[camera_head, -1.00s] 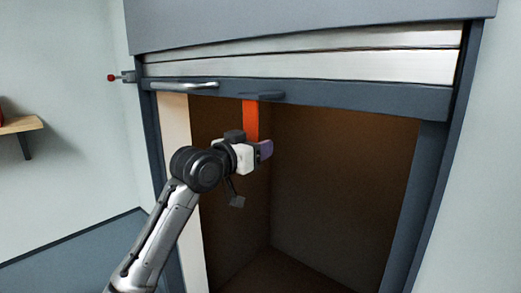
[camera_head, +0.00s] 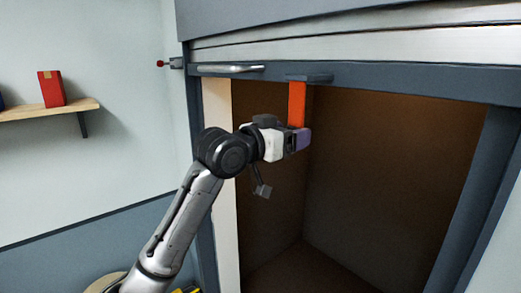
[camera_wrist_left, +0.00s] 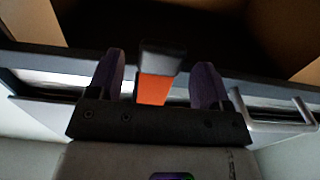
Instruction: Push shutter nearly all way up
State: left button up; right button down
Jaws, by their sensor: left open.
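The shutter (camera_head: 360,42) has pale slats and a dark bottom bar (camera_head: 410,82) near the top of the opening. A silver handle (camera_head: 230,69) is on the bar's left part. An orange strap (camera_head: 297,104) hangs from a dark bracket (camera_head: 310,78) on the bar. My left gripper (camera_head: 303,139) is at the strap's lower end, below the bar. In the left wrist view, its purple fingers (camera_wrist_left: 157,80) are open, one on each side of the strap (camera_wrist_left: 153,88), with visible gaps. The strap's lower end is hidden in the head view. My right gripper is out of view.
A red-tipped latch (camera_head: 172,63) sticks out left of the frame. A wooden shelf (camera_head: 45,110) with a red box (camera_head: 52,88) is on the left wall. The brown cabinet interior (camera_head: 375,170) below the bar looks empty.

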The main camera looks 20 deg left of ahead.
pick_arm(q)
jog(key=b+v, duration=0.3)
jog(key=v, duration=0.6)
jog(key=shift+s+a, duration=0.2)
jog(key=shift+s, duration=0.05)
